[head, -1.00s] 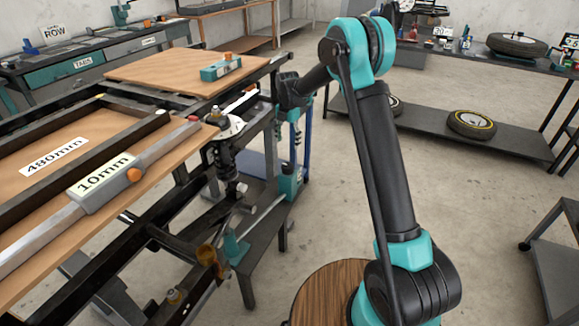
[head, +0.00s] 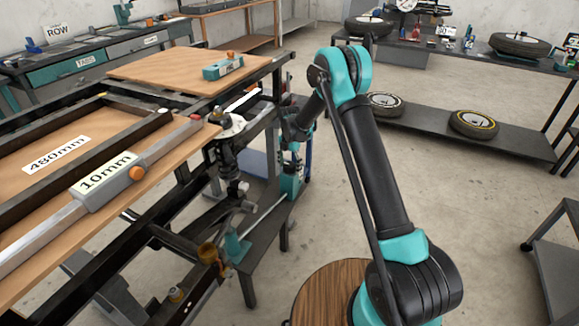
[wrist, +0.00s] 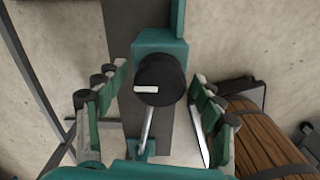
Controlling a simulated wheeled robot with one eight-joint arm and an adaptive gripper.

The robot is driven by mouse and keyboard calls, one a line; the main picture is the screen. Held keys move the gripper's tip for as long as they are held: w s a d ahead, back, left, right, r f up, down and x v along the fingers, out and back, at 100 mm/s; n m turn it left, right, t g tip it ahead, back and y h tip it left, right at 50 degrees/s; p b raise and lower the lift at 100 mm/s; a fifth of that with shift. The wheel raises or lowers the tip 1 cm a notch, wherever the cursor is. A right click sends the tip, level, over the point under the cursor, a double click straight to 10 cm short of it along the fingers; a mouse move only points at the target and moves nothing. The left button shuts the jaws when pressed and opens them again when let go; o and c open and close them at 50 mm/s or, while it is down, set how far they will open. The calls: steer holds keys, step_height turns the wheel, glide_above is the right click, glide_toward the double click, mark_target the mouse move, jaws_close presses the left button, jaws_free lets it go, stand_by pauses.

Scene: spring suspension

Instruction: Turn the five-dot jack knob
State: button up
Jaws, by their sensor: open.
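In the wrist view a round black knob (wrist: 160,79) with a white bar mark sits on a teal jack body (wrist: 150,45). No dots can be made out on it. My gripper (wrist: 160,74) is open, with one green-padded finger on each side of the knob and a gap visible on both sides. In the head view the teal jack (head: 291,184) stands on a dark bench beside the frame. My gripper is above it there, and my arm partly hides the knob.
The dark frame with wooden panels (head: 180,75) is close on the left of my arm. A second teal jack part (head: 237,245) is nearer on the bench (head: 265,230). A wooden round top (head: 325,290) stands in front.

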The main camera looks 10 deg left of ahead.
steer(key=c, duration=1.2)
steer(key=shift+o, duration=0.2)
steer(key=shift+m, duration=0.4)
